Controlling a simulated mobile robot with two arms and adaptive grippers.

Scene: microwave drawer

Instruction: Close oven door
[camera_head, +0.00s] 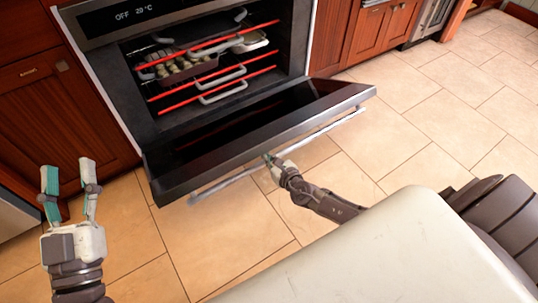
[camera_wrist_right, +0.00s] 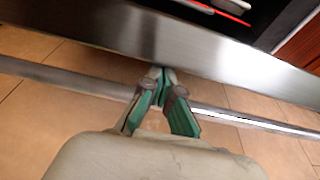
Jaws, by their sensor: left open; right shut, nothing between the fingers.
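The oven (camera_head: 200,75) is open, with its dark glass door (camera_head: 250,125) lowered out over the floor, partly tilted. A metal handle bar (camera_head: 325,131) runs along the door's outer front; it also crosses the right wrist view (camera_wrist_right: 60,75). My right gripper (camera_head: 268,158) is shut and empty at the middle of the handle. In the right wrist view its fingertips (camera_wrist_right: 160,73) are together, by the bar and near the door's steel edge (camera_wrist_right: 190,48). I cannot tell whether they touch it. My left gripper (camera_head: 68,172) is open and empty, left of the door.
Inside the oven are racks with red front bars and a tray of food (camera_head: 180,68). Wooden cabinets (camera_head: 60,115) flank the oven on both sides. The tiled floor (camera_head: 430,100) is clear to the right of the door.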

